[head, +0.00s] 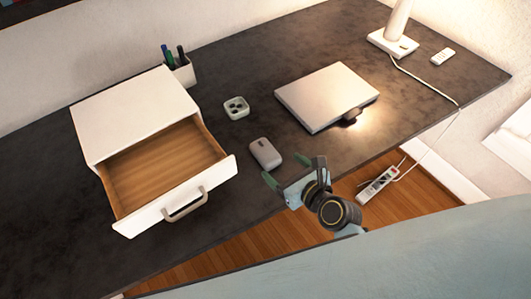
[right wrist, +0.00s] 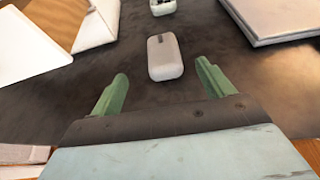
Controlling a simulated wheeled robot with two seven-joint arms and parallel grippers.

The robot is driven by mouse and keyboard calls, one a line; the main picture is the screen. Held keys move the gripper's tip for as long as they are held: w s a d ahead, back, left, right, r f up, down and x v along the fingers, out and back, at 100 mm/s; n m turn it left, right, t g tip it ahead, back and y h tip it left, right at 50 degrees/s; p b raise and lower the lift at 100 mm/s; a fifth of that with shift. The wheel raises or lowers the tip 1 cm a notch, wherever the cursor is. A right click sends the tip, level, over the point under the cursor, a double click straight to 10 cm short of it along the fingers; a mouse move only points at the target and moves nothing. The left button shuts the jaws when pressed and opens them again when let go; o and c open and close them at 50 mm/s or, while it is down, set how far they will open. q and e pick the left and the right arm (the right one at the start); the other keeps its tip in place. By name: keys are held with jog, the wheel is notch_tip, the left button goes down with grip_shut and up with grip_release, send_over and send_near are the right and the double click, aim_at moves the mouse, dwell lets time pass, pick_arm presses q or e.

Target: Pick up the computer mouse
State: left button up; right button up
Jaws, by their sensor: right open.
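The computer mouse (head: 265,154) is a small pale grey rounded block on the dark desk, right of the open drawer. It also shows in the right wrist view (right wrist: 164,57), ahead of my fingers and roughly centred between them. My right gripper (head: 285,169) is open and empty near the desk's front edge, just to the lower right of the mouse and apart from it. In the right wrist view its two green fingers (right wrist: 160,85) stand wide apart. My left gripper is not in view.
A white drawer unit (head: 130,110) with its empty drawer (head: 165,165) pulled out stands left of the mouse. A closed laptop (head: 325,95) lies right. A pale case (head: 236,107) sits behind the mouse. A pen cup (head: 180,70), lamp base (head: 392,42) and remote (head: 443,56) are farther back.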

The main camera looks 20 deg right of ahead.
aim_at(264, 148)
jog(key=x, duration=0.4)
jog(key=shift+w+a+f+b, duration=0.1)
jog(key=shift+w+f+b, duration=0.1)
jog(key=shift+w+b, duration=0.15)
jog(key=shift+r+b+x, duration=0.15)
jog(key=shift+b+x, duration=0.1)
jog(key=shift+x, duration=1.2)
jog(key=shift+r+b+x, duration=0.1)
jog(key=shift+b+x, duration=0.1)
jog(key=shift+x, duration=1.2)
jog(key=shift+w, duration=0.15)
jog(key=shift+c, duration=0.3)
jog(key=c, duration=1)
jog(key=shift+r, duration=0.1)
jog(key=shift+c, duration=0.2)
